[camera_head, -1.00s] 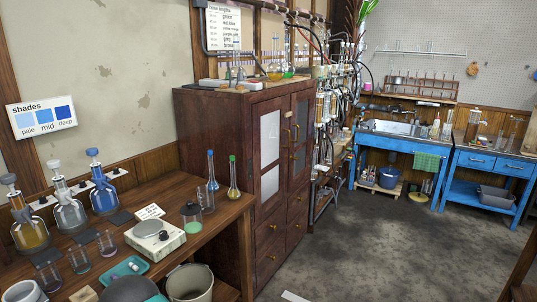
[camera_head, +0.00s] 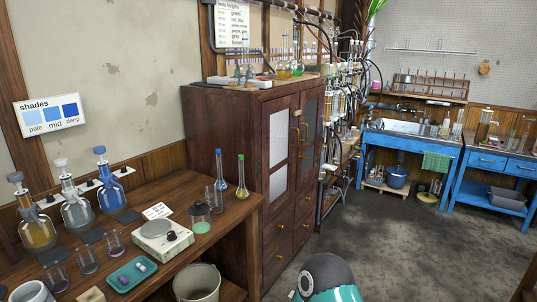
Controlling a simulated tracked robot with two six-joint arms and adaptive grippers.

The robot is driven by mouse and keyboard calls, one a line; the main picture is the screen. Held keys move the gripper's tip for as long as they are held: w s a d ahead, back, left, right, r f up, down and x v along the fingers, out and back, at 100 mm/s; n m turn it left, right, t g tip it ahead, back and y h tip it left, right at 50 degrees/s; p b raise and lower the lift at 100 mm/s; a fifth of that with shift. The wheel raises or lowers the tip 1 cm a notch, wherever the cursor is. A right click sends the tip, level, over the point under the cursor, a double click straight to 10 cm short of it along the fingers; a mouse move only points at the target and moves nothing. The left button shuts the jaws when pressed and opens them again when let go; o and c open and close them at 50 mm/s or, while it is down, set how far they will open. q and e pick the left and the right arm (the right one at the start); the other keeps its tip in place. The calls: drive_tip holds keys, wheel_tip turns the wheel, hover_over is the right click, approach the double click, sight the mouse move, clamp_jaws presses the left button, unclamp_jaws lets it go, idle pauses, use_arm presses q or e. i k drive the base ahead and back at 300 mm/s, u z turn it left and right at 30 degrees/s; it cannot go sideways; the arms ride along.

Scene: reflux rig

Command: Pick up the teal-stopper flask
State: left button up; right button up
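I cannot make out a clearly teal stopper on any flask. Neither gripper is in view. Only a rounded dark and teal part of my own body shows at the bottom.
The wooden bench (camera_head: 243,205) also carries three large stoppered bottles (camera_head: 78,212), a scale (camera_head: 162,240), a dark-lidded jar (camera_head: 200,218), a teal tray (camera_head: 131,274) and several beakers. A bucket (camera_head: 197,283) stands at the bench front. The grey floor (camera_head: 390,240) is open to the right.

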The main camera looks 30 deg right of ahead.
sight(220, 180)
drive_tip(key=u, duration=0.4)
drive_tip(key=i, duration=0.1)
drive_tip(key=u, duration=5.25)
drive_tip(key=i, duration=0.85)
drive_tip(key=u, duration=5.6)
drive_tip(key=i, duration=0.85)
drive_tip(key=u, duration=0.1)
